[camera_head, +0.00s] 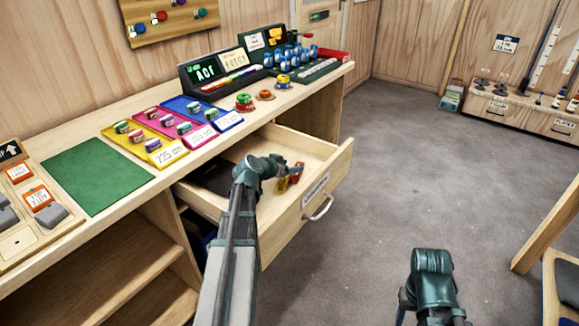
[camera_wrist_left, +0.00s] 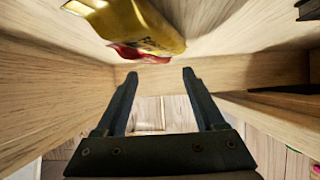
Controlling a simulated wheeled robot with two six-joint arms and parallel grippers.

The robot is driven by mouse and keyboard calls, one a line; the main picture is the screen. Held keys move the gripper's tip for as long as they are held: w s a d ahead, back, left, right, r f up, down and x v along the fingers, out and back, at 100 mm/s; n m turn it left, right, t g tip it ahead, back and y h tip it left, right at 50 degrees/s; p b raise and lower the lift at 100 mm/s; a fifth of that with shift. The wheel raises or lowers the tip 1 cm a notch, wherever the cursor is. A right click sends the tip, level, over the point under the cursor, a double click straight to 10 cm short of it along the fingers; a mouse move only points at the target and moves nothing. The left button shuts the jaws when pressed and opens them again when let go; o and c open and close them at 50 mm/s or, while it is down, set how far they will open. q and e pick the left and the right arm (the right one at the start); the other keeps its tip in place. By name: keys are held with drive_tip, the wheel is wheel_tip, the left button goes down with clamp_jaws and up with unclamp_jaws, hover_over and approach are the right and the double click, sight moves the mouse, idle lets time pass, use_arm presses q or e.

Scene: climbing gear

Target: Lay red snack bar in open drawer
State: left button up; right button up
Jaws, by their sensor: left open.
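The open drawer (camera_head: 329,172) sticks out from the counter, with a pale wooden floor and a metal handle. A red packet (camera_head: 283,186) shows inside it beside a yellow part, partly hidden by my left gripper (camera_head: 296,169). In the left wrist view, a yellow packet (camera_wrist_left: 150,22) and a red piece (camera_wrist_left: 138,54) lie together on the pale wood; I cannot tell if they are one wrapper or two. My left gripper (camera_wrist_left: 158,74) is open, its fingers apart with nothing between them. My right arm (camera_head: 432,275) is low at the right; its fingertips are not clear.
A dark item (camera_head: 214,178) lies at the drawer's left inside. The counter holds a green mat (camera_head: 97,178), coloured trays with small tins (camera_head: 160,138), and a rack of blue items (camera_head: 290,62). The grey floor (camera_head: 400,170) right of the drawer is clear.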

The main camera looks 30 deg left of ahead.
use_arm(q)
drive_tip(key=d+p+v, duration=0.1)
drive_tip(key=p+v, duration=0.4)
drive_tip(key=v, duration=0.7)
drive_tip(key=shift+a+r+p, duration=0.3)
drive_tip(key=shift+a+p, duration=0.05)
drive_tip(key=shift+a, duration=0.1)
